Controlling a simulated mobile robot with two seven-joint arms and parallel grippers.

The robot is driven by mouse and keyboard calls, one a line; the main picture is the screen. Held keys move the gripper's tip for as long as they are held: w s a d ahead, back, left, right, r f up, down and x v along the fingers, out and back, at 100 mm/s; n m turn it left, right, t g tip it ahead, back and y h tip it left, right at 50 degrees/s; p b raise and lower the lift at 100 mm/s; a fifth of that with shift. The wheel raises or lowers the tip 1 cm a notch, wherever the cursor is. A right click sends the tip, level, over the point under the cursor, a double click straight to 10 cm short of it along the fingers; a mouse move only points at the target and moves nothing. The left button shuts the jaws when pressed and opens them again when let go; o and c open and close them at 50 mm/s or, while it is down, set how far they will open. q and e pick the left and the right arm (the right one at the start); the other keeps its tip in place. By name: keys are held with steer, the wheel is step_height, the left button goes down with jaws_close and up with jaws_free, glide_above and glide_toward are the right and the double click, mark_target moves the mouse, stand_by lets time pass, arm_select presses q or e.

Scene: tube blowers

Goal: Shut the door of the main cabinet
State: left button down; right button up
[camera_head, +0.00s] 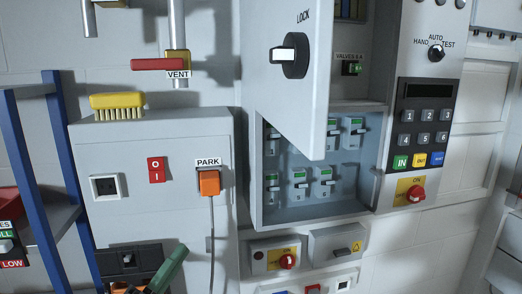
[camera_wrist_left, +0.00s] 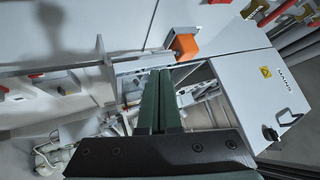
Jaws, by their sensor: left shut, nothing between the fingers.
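The main cabinet's grey door (camera_head: 285,75) stands ajar, swung out, with a dark LOCK knob (camera_head: 296,55) on its outer face. It partly covers the open cabinet (camera_head: 378,150), where several breakers show inside. In the left wrist view the door (camera_wrist_left: 240,95) bears the word MAINS, a yellow warning sign and the knob (camera_wrist_left: 270,133). My left gripper (camera_head: 180,254) is at the bottom of the head view, lower and to the left of the door, apart from it. Its green fingers (camera_wrist_left: 160,75) are shut and empty. My right gripper is not in view.
A grey box (camera_head: 125,225) left of the cabinet carries an orange PARK plug (camera_head: 209,182) with a hanging cable, and a yellow brush (camera_head: 117,106) on top. A keypad panel (camera_head: 425,120) adjoins the cabinet's right side. Small switch boxes (camera_head: 273,256) are below it.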

arm_select(q)
step_height(320, 180, up, 12)
steer(key=s+d+m+g+h+b, duration=0.15)
steer(key=m+g+h, duration=0.25)
steer(key=m+h, duration=0.75)
steer(key=m+g+y+b, duration=0.4)
steer(key=m+g, duration=0.9)
steer(key=m, duration=2.3)
glide_toward(291, 130)
steer(key=shift+y, duration=0.25)
steer(key=p+x, duration=0.1)
steer(key=x, duration=0.1)
steer(key=p+x, duration=0.1)
steer(key=p, duration=0.1)
steer(key=p+x, duration=0.2)
steer(key=shift+d+r, duration=0.3)
steer(key=shift+d, duration=0.05)
steer(key=shift+w+d+f, duration=0.1)
steer(key=shift+d, duration=0.5)
steer(key=shift+n+t, duration=0.25)
steer(key=shift+t, duration=0.15)
